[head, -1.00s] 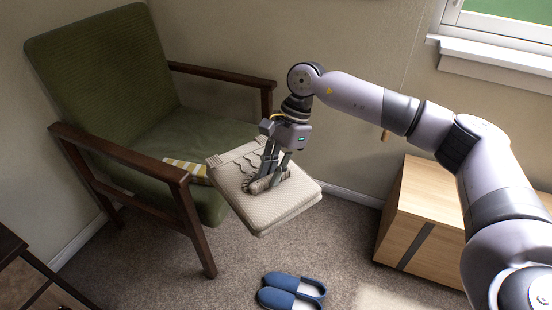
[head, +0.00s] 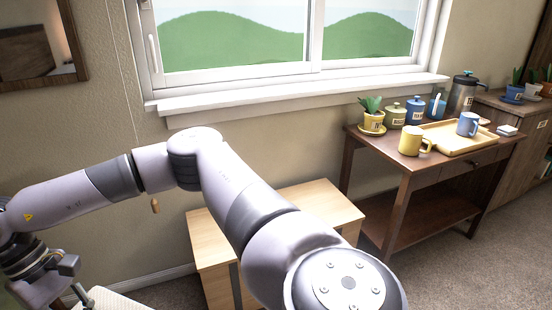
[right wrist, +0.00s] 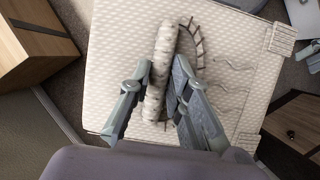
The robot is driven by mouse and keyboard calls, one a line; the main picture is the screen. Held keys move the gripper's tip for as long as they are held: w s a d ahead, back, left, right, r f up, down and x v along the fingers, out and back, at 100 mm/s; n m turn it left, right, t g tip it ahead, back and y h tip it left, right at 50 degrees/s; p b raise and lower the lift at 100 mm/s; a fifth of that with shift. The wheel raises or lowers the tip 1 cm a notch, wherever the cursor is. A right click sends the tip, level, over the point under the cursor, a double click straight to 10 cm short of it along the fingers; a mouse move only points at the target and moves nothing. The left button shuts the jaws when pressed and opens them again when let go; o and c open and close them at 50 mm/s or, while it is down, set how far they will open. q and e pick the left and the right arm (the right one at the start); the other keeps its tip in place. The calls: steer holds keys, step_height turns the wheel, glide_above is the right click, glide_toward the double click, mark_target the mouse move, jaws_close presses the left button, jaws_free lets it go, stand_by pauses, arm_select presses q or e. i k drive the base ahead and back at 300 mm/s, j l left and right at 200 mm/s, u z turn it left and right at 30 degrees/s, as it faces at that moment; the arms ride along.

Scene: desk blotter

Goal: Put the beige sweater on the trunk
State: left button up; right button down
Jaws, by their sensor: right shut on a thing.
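The beige sweater (right wrist: 235,65) is a folded, patterned knit bundle, seen large in the right wrist view. My right gripper (right wrist: 160,65) is shut on a bunched ridge of it. In the head view only the sweater's edge (head: 118,300) and part of the right gripper (head: 78,295) show at the bottom left. The trunk (head: 330,205) is a light wooden box with a dark strap, against the wall below the window. My right arm hides its middle; the visible top is bare. The sweater is left of the trunk, apart from it.
A dark wooden table (head: 405,195) right of the trunk holds a tray (head: 465,140), mugs, jars and a potted plant. The window sill (head: 300,95) juts out above the trunk. Carpet (head: 440,270) is clear at the lower right.

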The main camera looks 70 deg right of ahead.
mark_target(306, 201)
steer(key=k+l+z, duration=0.25)
steer(key=l, duration=0.15)
steer(key=l+z, duration=0.2)
steer(key=l, duration=0.2)
steer(key=l+z, duration=0.25)
steer(key=l, duration=0.25)
steer(key=k, duration=0.05)
